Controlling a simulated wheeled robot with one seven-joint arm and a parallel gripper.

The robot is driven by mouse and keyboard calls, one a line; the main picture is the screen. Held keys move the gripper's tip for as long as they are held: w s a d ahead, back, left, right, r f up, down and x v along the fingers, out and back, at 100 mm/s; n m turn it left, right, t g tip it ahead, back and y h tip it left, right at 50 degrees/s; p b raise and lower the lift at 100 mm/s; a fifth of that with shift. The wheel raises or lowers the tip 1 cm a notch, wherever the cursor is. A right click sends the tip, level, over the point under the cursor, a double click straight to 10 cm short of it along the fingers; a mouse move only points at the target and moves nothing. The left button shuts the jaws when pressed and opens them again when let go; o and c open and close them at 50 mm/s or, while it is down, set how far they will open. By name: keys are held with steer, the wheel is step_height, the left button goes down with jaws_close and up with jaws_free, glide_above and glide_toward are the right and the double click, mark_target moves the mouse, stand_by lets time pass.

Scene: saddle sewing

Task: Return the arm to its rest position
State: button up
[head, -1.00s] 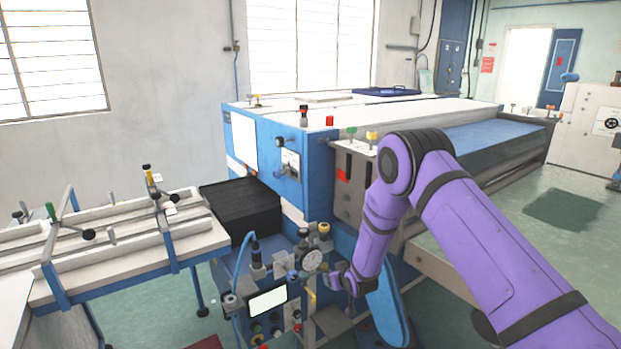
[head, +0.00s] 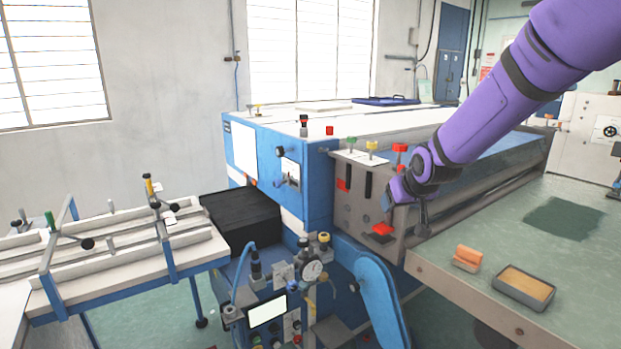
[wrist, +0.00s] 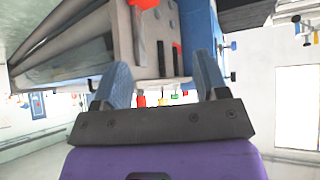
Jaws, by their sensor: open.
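My purple arm (head: 525,85) reaches in from the upper right in the head view, and its far end is in front of the blue and grey machine's corner panel (head: 352,212). My gripper's fingers are hard to make out there. In the wrist view my gripper (wrist: 163,72) shows two blue fingers spread apart, with nothing held between them. Behind the gap is the machine's grey panel with a dark slot and a red part, seen upside down. I cannot tell how far the fingers are from the panel.
An orange block (head: 467,257) and a grey tray (head: 510,297) lie on the green table (head: 575,290) at right. A panel with a gauge (head: 312,270) and screen stands low in front of the machine. A white clamping bench (head: 120,275) is at left.

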steer(key=s+d+r+m+g, duration=0.1)
steer(key=s+d+r, duration=0.3)
steer(key=s, duration=0.6)
steer(key=s+d+r, duration=0.2)
steer(key=s+r, duration=0.5)
steer(key=s, duration=0.2)
steer(key=s+d+m+g+h, duration=0.1)
steer(key=s+d, duration=0.2)
steer(key=s, duration=1.5)
steer(key=shift+r+g, duration=0.2)
steer(key=shift+g, duration=0.2)
